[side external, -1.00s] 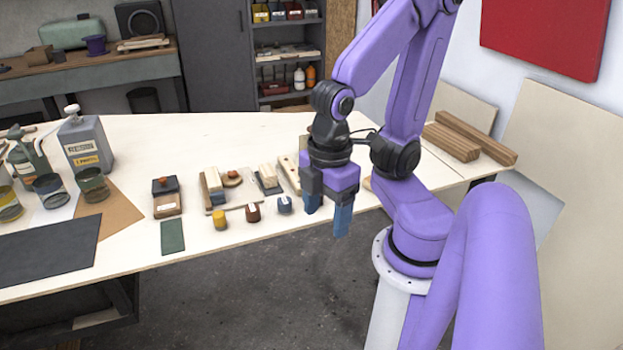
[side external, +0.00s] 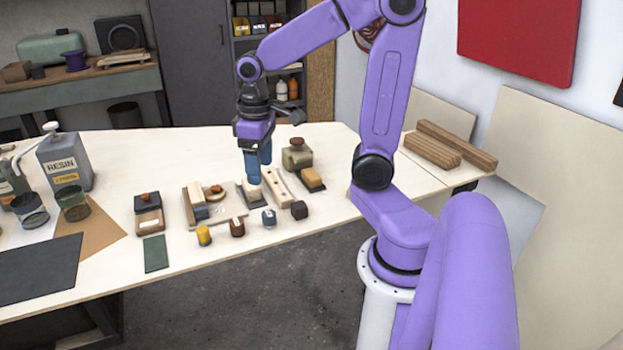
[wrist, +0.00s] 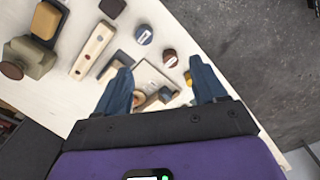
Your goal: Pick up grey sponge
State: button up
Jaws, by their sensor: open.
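A grey block with a pale top (side external: 248,193) lies among the small blocks mid-table in the side view. It may be the grey sponge, but I cannot tell for sure. My gripper (side external: 259,172) points down just above it and hides part of it. In the wrist view my gripper (wrist: 162,75) is open, its two blue fingers spread apart with nothing held. A grey block (wrist: 120,60) shows beside the left finger, partly hidden by it.
A wooden strip with holes (side external: 279,187) lies just right of the gripper. A dark block with a tan top (side external: 312,179) and a squat olive container (side external: 297,154) stand beyond it. Small yellow (side external: 204,235), red-brown (side external: 237,227) and blue (side external: 269,218) pots line the front edge.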

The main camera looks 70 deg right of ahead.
jog(key=w+d+r+m, duration=0.15)
jog(key=d+m, duration=0.45)
jog(key=d, duration=0.7)
jog(key=m, duration=0.5)
send_over(311, 174)
notch_tip(311, 174, down, 17)
jog(key=shift+d+r, duration=0.1)
jog(key=shift+d, duration=0.05)
jog(key=c, duration=1.1)
